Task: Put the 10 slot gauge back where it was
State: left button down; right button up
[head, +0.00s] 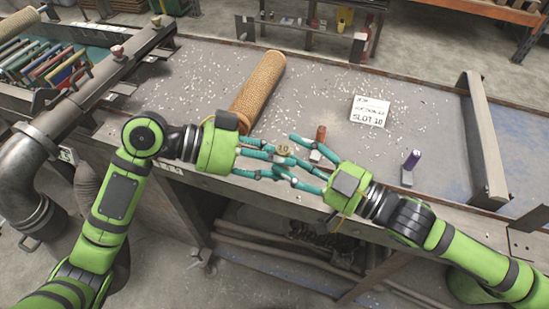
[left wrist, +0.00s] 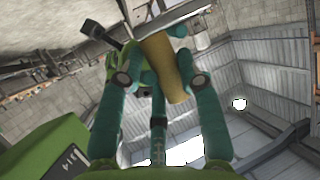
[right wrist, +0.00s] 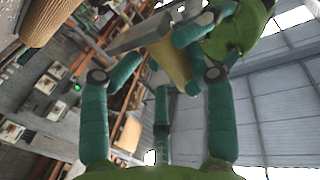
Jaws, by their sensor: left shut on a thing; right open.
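The slot gauge (head: 283,150) is a tan-yellow cylinder with "10" on its end. My left gripper (head: 268,160) is shut on it and holds it over the bench's front edge. The gauge shows between the teal fingers in the left wrist view (left wrist: 166,72), with a grey flat piece (left wrist: 185,18) at its far end. My right gripper (head: 303,162) is open, its fingers close beside the gauge and the left fingers. The gauge also shows in the right wrist view (right wrist: 172,62); contact with the right fingers cannot be told. A sign (head: 370,111) reading "SLOT 10" stands on the bench.
A red-brown gauge (head: 321,132) stands behind the right fingers, and a purple gauge (head: 412,159) stands on a grey block further right. A tan mesh tube (head: 258,92) lies behind my left gripper.

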pick_arm(q)
jog(key=shift+a, duration=0.1)
pick_arm(e)
jog(key=s+d+f+m+t+h, duration=0.1)
jog(key=d+f+m+t+h, duration=0.3)
jog(key=d+m+t+h, duration=0.3)
jog(key=d+m+h, duration=0.4)
jog(key=d+h, duration=0.3)
jog(key=h, duration=0.1)
jog(key=shift+s+t, duration=0.2)
jog(key=shift+t, duration=0.1)
jog(key=shift+d, duration=0.2)
jog(key=shift+a, duration=0.1)
